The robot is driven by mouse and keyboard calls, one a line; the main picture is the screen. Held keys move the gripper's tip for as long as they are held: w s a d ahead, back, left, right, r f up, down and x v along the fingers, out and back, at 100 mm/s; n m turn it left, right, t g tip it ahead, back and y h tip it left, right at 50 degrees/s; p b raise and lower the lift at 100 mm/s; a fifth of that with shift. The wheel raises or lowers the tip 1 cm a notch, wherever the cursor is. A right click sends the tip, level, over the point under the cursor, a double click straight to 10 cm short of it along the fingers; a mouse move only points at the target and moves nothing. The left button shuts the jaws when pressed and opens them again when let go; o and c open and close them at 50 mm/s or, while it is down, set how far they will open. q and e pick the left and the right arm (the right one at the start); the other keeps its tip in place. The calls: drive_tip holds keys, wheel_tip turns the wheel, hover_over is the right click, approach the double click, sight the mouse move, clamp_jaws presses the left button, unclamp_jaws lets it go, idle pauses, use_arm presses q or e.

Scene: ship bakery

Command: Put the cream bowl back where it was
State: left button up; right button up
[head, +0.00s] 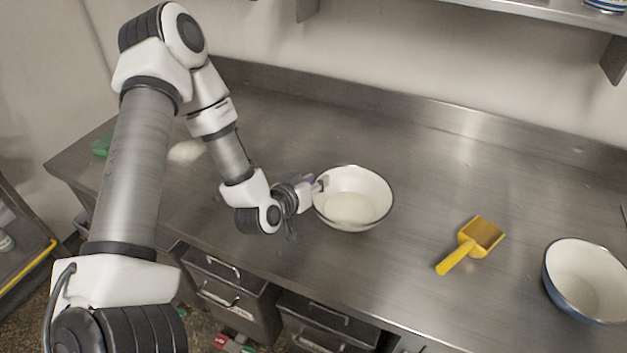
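The cream bowl (376,212), pale inside with a thin dark rim, is upright over the middle of the steel counter. My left gripper (320,187) is at the bowl's left rim, with a fingertip showing just over the rim's inner side. The gripper is small and partly hidden by its own wrist, so I cannot tell whether its fingers are closed on the rim. I also cannot tell whether the bowl rests on the counter or is slightly raised. My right gripper is out of view.
A yellow scoop (464,250) lies right of the bowl on the counter (420,160). A blue-sided bowl (585,283) stands at the far right. A pale lump (186,151) and a green item (102,145) are at the left. The counter behind the bowl is clear.

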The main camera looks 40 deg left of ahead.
use_arm(q)
drive_tip(key=shift+r, duration=0.3)
drive_tip(key=v, duration=0.4)
drive_tip(key=shift+s, duration=0.2)
drive_tip(key=p+v, duration=0.7)
drive_tip(key=p, duration=0.4)
drive_tip(key=shift+s, duration=0.3)
drive_tip(key=shift+w+d, duration=0.1)
